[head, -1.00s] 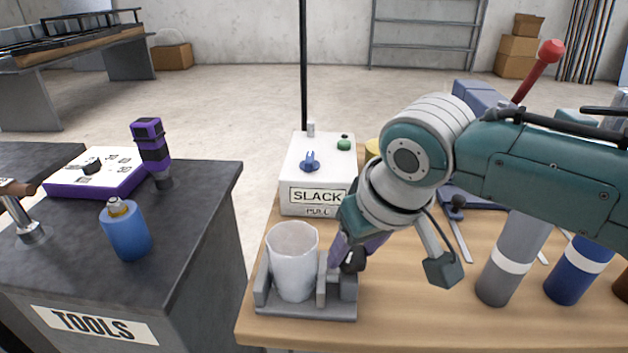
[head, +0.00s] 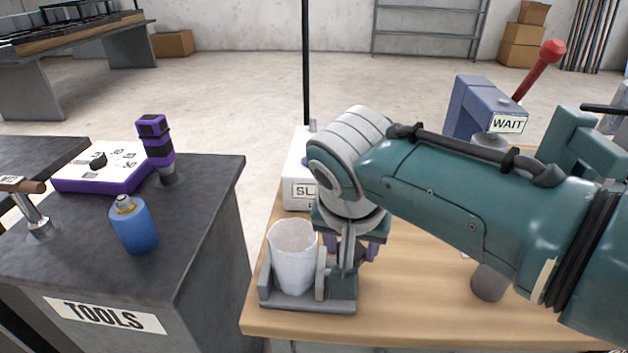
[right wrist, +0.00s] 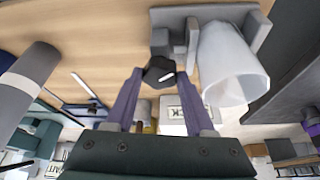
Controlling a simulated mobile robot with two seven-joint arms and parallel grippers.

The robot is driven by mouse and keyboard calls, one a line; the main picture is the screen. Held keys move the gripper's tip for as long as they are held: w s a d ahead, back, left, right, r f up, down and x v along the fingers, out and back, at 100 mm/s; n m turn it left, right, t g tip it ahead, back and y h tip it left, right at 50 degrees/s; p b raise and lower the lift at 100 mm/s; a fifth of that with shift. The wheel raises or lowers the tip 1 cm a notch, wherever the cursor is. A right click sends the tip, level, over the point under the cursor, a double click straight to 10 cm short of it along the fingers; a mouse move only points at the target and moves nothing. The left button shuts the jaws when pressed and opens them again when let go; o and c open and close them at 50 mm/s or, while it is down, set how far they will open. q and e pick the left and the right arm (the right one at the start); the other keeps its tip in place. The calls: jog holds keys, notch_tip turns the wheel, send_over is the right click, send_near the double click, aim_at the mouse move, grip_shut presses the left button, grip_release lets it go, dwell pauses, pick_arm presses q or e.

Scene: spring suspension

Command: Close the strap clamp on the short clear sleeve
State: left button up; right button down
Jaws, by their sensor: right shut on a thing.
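The short clear sleeve (head: 294,262), a whitish translucent cup, stands upright in a grey holder (head: 285,300) at the table's front left corner. It also shows in the right wrist view (right wrist: 228,65). A black knob (right wrist: 158,72) with a white mark sits beside the sleeve at the holder's clamp side. My right gripper (right wrist: 160,76) has its purple fingers shut on this knob. In the head view my right wrist hides the knob and most of the clamp side. I cannot make out a strap around the sleeve. My left gripper is not in view.
A white box labelled SLACK (head: 298,170) stands behind the holder, partly hidden by my arm. A blue press (head: 475,105) with a red lever and WAIT sign is at the back right. A dark tools bench (head: 200,220) stands left, across a gap.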

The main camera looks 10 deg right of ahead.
dwell(0.4)
jog(key=shift+c, duration=1.3)
grip_release()
